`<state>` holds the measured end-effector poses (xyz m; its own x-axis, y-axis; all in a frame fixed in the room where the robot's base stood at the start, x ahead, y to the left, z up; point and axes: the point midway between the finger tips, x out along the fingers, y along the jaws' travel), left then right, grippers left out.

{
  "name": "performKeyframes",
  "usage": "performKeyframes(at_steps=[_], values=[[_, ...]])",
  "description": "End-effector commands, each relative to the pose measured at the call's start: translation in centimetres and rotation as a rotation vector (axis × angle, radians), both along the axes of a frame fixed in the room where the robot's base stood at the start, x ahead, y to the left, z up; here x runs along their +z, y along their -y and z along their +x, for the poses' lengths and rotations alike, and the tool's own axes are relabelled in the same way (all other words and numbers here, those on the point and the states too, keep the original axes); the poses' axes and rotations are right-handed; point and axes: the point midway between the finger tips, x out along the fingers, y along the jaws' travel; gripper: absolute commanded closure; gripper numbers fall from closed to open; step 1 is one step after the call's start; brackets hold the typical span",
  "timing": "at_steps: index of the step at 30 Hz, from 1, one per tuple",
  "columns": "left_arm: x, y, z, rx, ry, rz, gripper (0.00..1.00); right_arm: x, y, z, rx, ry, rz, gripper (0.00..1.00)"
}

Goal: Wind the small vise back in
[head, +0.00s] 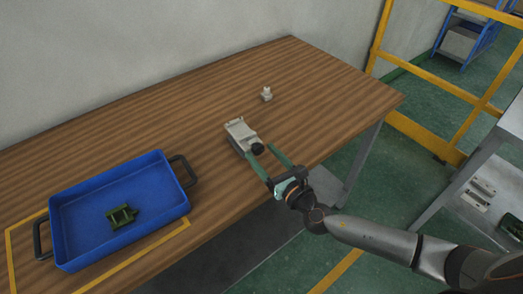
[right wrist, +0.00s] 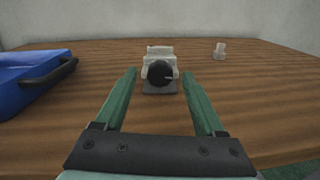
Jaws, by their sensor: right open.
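The small vise (head: 240,133) is pale grey and lies on the wooden table, with a dark round knob (head: 257,149) on its near end. In the right wrist view the vise (right wrist: 159,54) is straight ahead and its black knob (right wrist: 160,73) faces the camera. My right gripper (head: 268,155) is open, with its green fingers pointing at the vise. In the right wrist view the knob sits between the lines of the two fingers (right wrist: 158,82), a little beyond their tips, and nothing is held. My left gripper is out of view.
A blue tray (head: 173,171) with dark handles stands at the left of the table (head: 320,85) and holds a green part (head: 122,216). A small pale piece (head: 266,94) stands behind the vise. A yellow rail (head: 425,87) and a grey bench (head: 475,170) are on the right.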

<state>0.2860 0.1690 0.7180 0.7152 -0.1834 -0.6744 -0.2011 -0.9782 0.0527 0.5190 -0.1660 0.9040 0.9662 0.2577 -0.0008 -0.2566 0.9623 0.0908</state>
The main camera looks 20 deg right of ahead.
Motion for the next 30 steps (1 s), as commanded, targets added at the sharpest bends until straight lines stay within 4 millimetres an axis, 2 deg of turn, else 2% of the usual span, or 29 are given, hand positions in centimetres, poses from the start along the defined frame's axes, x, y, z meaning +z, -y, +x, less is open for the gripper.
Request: performKeyframes(at_steps=[4,13,30], values=[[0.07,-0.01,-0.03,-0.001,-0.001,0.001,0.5,0.05,-0.28,1.04,0.0,0.001,0.0,0.29],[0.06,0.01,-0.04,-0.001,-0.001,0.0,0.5,-0.02,-0.35,1.2,0.001,-0.001,0.001,0.29],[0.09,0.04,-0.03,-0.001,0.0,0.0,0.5,0.0,-0.32,1.18,0.001,0.0,0.0,0.92]])
